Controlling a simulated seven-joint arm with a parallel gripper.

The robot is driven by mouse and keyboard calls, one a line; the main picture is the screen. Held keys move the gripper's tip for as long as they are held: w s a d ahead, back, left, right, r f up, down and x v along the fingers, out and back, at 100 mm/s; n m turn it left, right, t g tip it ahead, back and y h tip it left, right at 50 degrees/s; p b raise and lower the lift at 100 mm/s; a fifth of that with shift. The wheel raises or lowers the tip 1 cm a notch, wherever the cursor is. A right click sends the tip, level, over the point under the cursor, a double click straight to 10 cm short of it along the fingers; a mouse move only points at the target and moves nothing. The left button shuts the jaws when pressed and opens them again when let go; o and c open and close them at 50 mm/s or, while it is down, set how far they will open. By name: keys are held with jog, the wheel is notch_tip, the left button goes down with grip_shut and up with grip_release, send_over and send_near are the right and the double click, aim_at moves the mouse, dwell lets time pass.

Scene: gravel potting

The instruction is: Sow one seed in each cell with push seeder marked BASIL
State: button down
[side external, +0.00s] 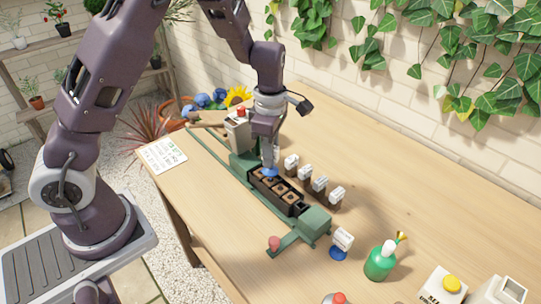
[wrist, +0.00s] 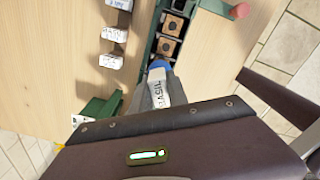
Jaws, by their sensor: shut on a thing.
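My gripper (side external: 270,148) is shut on a push seeder with a blue tip (side external: 270,173). In the wrist view the seeder's white label (wrist: 162,92) is upside down and appears to read BASIL, partly hidden by a finger. The dark cell strip (side external: 292,208) sits in a green holder (side external: 315,221) on the table. The seeder is upright over the far end of the strip. Brown cells show in the wrist view (wrist: 176,24) beyond the blue tip (wrist: 159,65). I cannot tell whether the tip touches the soil or whether seeds lie in the cells.
Several white labelled pieces (side external: 319,184) stand in a row right of the strip. Another white piece with a blue base (side external: 341,241), a green bottle (side external: 381,262) and a yellow-capped container (side external: 446,287) stand nearer the camera. A written card (side external: 163,154) lies left. The table's right side is clear.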

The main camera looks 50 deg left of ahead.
jog(key=d, duration=0.2)
jog(key=d+r, duration=0.1)
jog(key=shift+d, duration=0.35)
jog(key=shift+f, duration=1.35)
jog(key=shift+f, duration=0.65)
jog(key=shift+r, duration=1.5)
jog(key=d, duration=0.2)
jog(key=d+r, duration=0.1)
jog(key=d, duration=0.1)
jog(key=shift+f, duration=1.4)
jog(key=shift+f, duration=0.6)
jog(key=shift+r, duration=0.1)
